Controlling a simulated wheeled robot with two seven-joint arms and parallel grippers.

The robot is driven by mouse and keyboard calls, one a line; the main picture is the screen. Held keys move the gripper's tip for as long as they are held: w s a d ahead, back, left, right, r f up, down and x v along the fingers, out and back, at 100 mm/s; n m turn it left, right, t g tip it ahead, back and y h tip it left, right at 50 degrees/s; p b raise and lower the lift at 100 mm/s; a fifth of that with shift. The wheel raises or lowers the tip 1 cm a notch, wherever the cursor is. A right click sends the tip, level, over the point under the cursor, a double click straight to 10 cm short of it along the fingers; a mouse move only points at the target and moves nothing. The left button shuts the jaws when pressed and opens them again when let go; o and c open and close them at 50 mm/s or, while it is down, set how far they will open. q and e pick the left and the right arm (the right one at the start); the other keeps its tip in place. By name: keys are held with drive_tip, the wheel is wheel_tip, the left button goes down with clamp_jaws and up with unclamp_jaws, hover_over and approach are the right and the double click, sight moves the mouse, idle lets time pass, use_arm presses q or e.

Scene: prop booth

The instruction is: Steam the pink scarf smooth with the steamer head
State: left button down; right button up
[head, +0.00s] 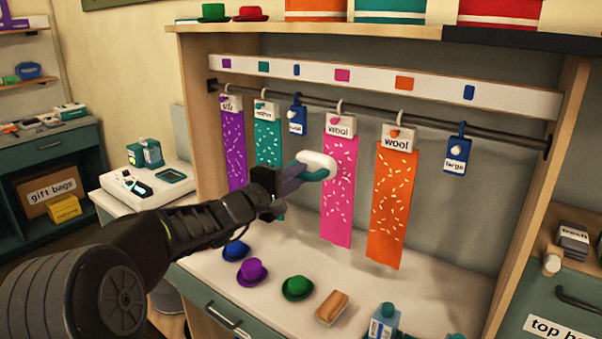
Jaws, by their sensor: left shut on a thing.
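The pink scarf (340,205) hangs from the rail under a white card reading "wool". It has pale flecks over its length. My left gripper (298,174) is shut on the steamer head (318,161), a rounded white piece with a teal part below it. The steamer head is at the upper left of the pink scarf and overlaps its left edge in the head view. I cannot tell whether it touches the cloth. My right gripper is not in view.
An orange scarf (391,210) hangs to the right, teal (267,145) and purple (234,150) scarves to the left. Blue tags (455,155) also hang on the rail (430,122).

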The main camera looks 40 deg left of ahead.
sight(310, 166)
use_arm(q)
drive_tip(key=shift+w+r, duration=0.15)
drive_tip(key=shift+r, duration=0.05)
idle(0.4)
drive_tip(key=shift+w, duration=0.15)
drive_tip(key=shift+w+a+p, duration=0.1)
drive_tip(key=shift+w+p, duration=1.85)
drive_tip(key=shift+w, duration=1.25)
wheel_tip(310, 166, down, 19)
drive_tip(key=b, duration=2.5)
drive_tip(key=shift+f, duration=0.1)
idle(0.6)
